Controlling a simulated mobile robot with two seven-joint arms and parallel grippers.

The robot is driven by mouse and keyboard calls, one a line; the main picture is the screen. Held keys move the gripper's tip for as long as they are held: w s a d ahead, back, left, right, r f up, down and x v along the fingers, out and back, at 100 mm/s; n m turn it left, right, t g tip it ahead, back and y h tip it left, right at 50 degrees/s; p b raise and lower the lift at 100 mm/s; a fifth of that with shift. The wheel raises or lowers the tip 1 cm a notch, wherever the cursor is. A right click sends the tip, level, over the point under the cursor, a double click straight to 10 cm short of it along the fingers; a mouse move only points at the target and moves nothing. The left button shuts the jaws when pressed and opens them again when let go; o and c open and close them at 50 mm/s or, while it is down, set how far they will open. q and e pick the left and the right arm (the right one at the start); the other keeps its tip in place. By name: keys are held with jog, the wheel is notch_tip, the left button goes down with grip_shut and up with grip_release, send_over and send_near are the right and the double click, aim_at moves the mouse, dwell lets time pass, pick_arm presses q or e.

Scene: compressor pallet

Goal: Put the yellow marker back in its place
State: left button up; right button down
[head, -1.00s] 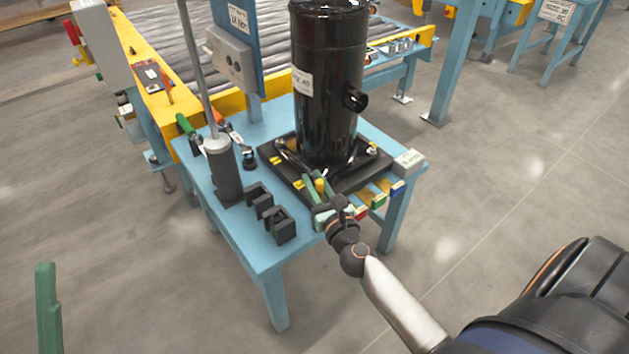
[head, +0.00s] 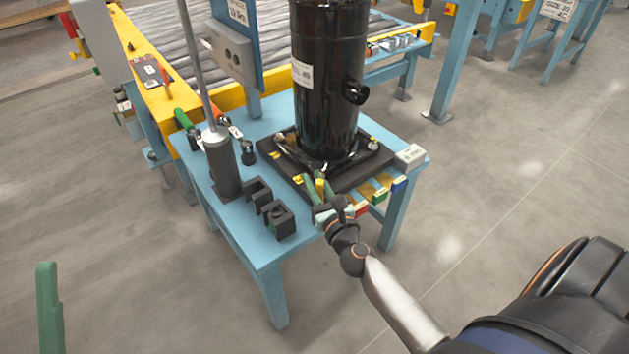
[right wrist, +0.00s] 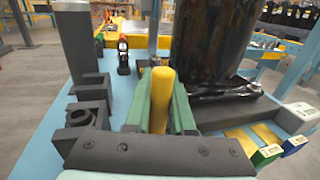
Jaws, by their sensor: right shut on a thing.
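The yellow marker (head: 320,186) is an upright yellow stick with a rounded top. My right gripper (head: 319,184) has green fingers and is shut on it, at the front edge of the blue table. In the right wrist view the marker (right wrist: 161,92) stands between the two green fingers, its lower end hidden by the gripper body. Dark holders (head: 278,221) with open slots are on the table left of the gripper; they also show in the wrist view (right wrist: 90,110). Only one green finger of my left gripper (head: 48,305) shows, at the lower left.
A black compressor (head: 325,90) stands on a dark base (head: 345,178) just behind the gripper. Red (head: 361,210), green (head: 379,198) and blue (head: 399,184) blocks line the table's right edge. A grey post (head: 222,165) rises at left. Bare blue table (head: 235,222) lies beside the holders.

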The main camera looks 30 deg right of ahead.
jog(key=c, duration=0.7)
grip_release()
jog(key=shift+s, duration=0.1)
jog(key=shift+s+a+f, duration=0.1)
jog(key=shift+s, duration=0.3)
jog(key=s+b, duration=0.1)
jog(key=s, duration=0.2)
jog(key=s+a+b, duration=0.1)
jog(key=s, duration=0.3)
jog(key=s+a+b, duration=0.1)
jog(key=s, duration=0.3)
jog(key=shift+s, duration=0.15)
